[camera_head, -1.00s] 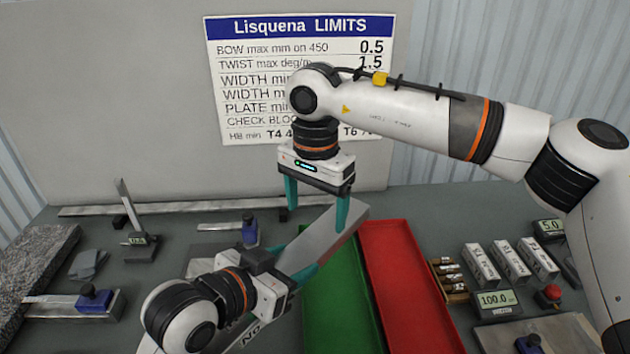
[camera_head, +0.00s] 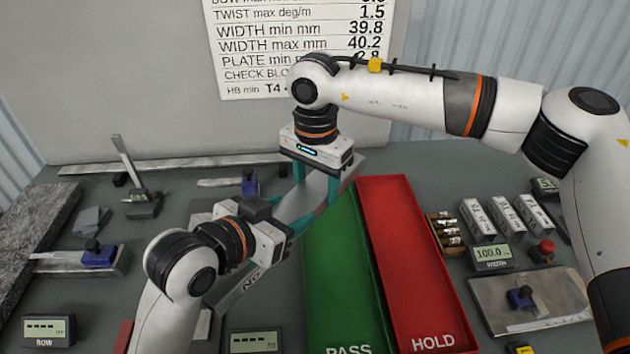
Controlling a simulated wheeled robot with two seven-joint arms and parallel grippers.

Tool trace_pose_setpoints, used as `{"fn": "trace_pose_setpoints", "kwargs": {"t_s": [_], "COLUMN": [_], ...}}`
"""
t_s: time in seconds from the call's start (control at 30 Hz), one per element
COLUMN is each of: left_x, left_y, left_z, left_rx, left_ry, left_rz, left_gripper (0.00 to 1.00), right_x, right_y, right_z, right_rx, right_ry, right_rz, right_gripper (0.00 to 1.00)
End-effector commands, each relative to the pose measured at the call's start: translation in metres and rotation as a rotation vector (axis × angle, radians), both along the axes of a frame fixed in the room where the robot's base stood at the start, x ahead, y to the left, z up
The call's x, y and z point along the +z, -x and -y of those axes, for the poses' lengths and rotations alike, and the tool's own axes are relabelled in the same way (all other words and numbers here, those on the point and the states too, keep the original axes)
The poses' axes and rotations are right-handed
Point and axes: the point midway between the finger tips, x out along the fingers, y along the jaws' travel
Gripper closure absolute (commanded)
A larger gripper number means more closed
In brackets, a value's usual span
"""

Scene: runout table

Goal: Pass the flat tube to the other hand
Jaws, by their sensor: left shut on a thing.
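The flat tube (camera_head: 316,190) is a long grey metal bar, held above the table and slanting up to the right. My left gripper (camera_head: 292,226) is shut on its near lower end. My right gripper (camera_head: 317,184) comes down from above with its teal fingers apart, one on each side of the tube farther along. I cannot tell whether those fingers touch the tube.
A green PASS tray (camera_head: 343,285) and a red HOLD tray (camera_head: 410,260) lie below and to the right. Gauges, blocks and a red button (camera_head: 543,250) stand at the right. A granite slab (camera_head: 38,225) and a blue-handled tool (camera_head: 98,257) lie at the left.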

Motion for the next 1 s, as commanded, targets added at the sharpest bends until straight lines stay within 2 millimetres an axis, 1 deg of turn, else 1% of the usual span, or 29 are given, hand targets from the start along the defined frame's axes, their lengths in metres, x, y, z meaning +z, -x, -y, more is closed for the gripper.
{"fn": "trace_pose_setpoints", "kwargs": {"t_s": [0.03, 0.13, 0.17, 0.2, 0.3, 0.57, 0.67, 0.77, 1.0], "left_x": [0.002, 0.002, 0.002, 0.002, 0.002, 0.002, 0.007, 0.021, 0.066], "left_y": [0.005, 0.005, 0.006, 0.006, 0.005, 0.004, 0.003, 0.003, 0.003], "left_z": [0.006, 0.008, 0.008, 0.008, 0.008, 0.006, 0.005, 0.006, 0.006], "left_rx": [-0.023, -0.027, -0.027, -0.028, -0.027, -0.020, -0.020, -0.020, -0.023], "left_ry": [0.009, 0.010, 0.010, 0.010, 0.010, 0.007, 0.006, 0.007, 0.008], "left_rz": [0.001, 0.001, 0.001, 0.001, 0.000, -0.001, 0.001, 0.004, 0.006], "left_gripper": [0.85, 0.85, 0.41, 0.34, 0.20, 0.20, 0.20, 0.20, 0.20], "right_x": [0.002, 0.002, 0.003, 0.003, 0.003, 0.003, 0.003, 0.003, 0.002], "right_y": [-0.001, -0.002, -0.002, -0.002, -0.001, -0.001, -0.001, -0.001, -0.001], "right_z": [-0.003, -0.004, -0.004, -0.004, -0.004, -0.003, -0.003, -0.003, -0.003], "right_rx": [0.002, 0.002, 0.002, 0.002, 0.002, 0.002, 0.002, 0.001, 0.001], "right_ry": [-0.011, -0.012, -0.015, -0.015, -0.014, -0.011, -0.010, -0.010, -0.010], "right_rz": [0.009, 0.010, 0.012, 0.012, 0.011, 0.008, 0.008, 0.007, 0.007], "right_gripper": [0.69, 0.85, 0.85, 0.85, 0.86, 0.86, 0.86, 0.86, 0.86]}}
